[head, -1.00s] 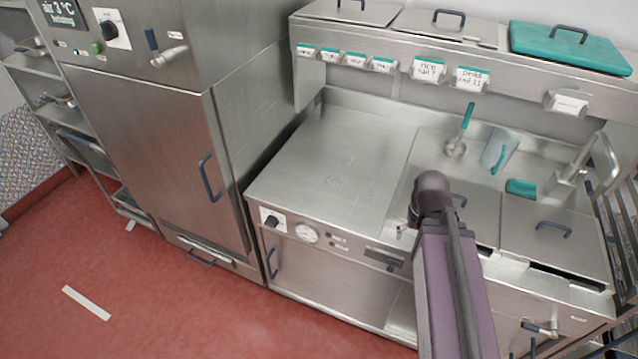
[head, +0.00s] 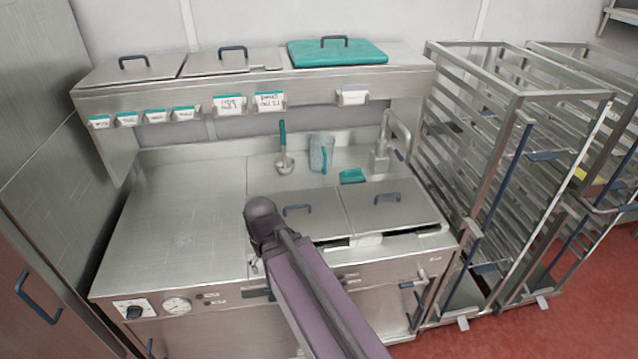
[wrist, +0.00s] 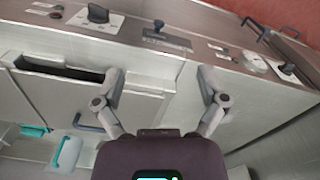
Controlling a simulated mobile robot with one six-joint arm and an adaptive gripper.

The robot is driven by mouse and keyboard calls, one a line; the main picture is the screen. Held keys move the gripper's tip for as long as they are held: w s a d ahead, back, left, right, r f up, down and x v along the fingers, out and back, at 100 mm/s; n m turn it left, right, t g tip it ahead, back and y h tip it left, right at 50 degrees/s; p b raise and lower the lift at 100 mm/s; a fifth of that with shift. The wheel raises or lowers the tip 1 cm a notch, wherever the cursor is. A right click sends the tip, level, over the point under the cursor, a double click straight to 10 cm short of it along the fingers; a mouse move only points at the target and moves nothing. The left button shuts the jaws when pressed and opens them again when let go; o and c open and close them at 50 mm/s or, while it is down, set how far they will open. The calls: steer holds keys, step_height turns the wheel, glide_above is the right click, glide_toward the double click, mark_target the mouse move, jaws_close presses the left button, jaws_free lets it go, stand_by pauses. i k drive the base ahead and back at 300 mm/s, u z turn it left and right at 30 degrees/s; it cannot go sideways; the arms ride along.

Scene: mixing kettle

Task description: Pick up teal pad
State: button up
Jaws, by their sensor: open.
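The teal pad (head: 353,176) is a small teal block lying flat on the steel worktop, behind the hinged lids and right of a clear jug. In the wrist view the pad (wrist: 35,130) shows at the left edge, beside the jug. My gripper (wrist: 160,75) is open and empty, its two fingers spread apart above the worktop front, away from the pad. In the head view my purple arm reaches over the front of the worktop and the gripper itself is hidden.
The clear jug (head: 321,152) with a teal handle and a teal-handled ladle (head: 284,150) stand left of the pad. A tap (head: 380,155) rises to its right. A labelled shelf (head: 300,84) overhangs behind. A rack (head: 490,160) stands right. The left worktop (head: 180,215) is clear.

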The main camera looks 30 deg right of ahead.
mark_target(352, 175)
steer(key=k, duration=0.65)
steer(key=z, duration=0.55)
steer(key=i, duration=1.45)
steer(key=z, duration=0.05)
